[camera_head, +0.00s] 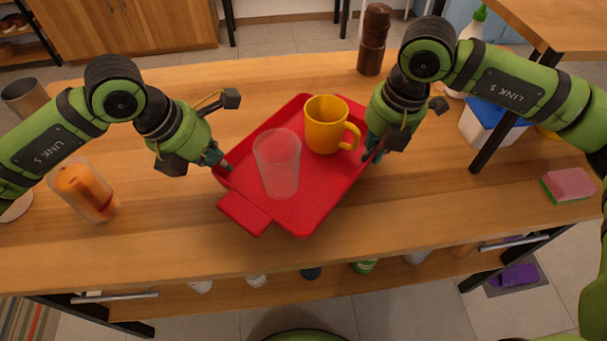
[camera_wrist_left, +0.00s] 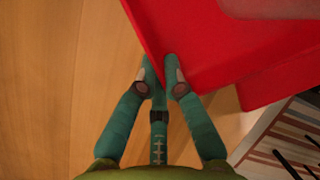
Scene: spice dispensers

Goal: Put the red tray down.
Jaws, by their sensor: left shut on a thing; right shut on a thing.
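The red tray (camera_head: 318,203) is tilted askew in the head view, over the middle of the wooden table. A yellow mug (camera_head: 326,127) and a clear cup (camera_head: 278,163) stand upright on it. My left gripper (camera_head: 220,164) is shut on the tray's left rim, and the left wrist view shows its fingers (camera_wrist_left: 164,75) pinching the red wall (camera_wrist_left: 200,45). My right gripper (camera_head: 372,152) is shut on the tray's right rim. I cannot tell whether the tray's underside touches the table, as it is hidden.
A clear container with orange contents (camera_head: 85,192) stands at the left, a pepper mill (camera_head: 374,40) at the back. A blue-and-white box (camera_head: 490,122) and a pink-green sponge (camera_head: 568,185) are at the right. The table front (camera_head: 150,245) is clear.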

